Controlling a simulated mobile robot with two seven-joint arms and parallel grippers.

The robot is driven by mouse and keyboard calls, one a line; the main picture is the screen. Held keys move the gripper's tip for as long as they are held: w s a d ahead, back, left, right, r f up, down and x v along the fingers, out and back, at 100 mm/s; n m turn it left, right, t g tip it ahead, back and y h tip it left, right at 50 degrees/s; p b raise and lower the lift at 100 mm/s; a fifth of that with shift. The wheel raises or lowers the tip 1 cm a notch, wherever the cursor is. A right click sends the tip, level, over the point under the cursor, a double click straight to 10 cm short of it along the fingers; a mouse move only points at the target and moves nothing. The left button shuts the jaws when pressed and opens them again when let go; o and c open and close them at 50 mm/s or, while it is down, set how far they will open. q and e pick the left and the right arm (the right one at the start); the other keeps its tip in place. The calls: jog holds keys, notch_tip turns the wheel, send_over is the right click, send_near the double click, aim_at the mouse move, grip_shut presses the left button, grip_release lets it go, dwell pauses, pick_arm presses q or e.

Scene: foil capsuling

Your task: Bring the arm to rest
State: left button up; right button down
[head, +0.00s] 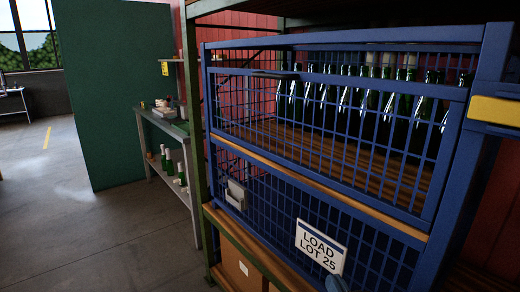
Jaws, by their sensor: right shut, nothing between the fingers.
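The rest of the right arm is cut off by the picture edge. I cannot tell whether the gripper touches the cage front. My left gripper and left arm are not in view.
A blue mesh cage (330,40) with several dark green bottles (370,110) fills the right side, on a shelf rack. A cardboard box (240,265) sits below. A grey bench (150,117) stands left of it. The floor (75,235) at left is clear.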

jog(key=s+d+f+g+h+p, duration=0.1)
jog(key=s+d+f+g+h, duration=0.1)
jog(key=s+d+f, duration=0.4)
jog(key=s+d+f+g+h+p, duration=0.1)
jog(key=s+d+f+g, duration=0.4)
jog(key=s+f, duration=0.9)
jog(key=s+d+h, duration=0.1)
jog(key=s, duration=0.3)
jog(key=shift+s+f, duration=0.2)
jog(key=shift+f, duration=0.1)
jog(key=c, duration=1.8)
grip_release()
jog(key=shift+a, duration=0.1)
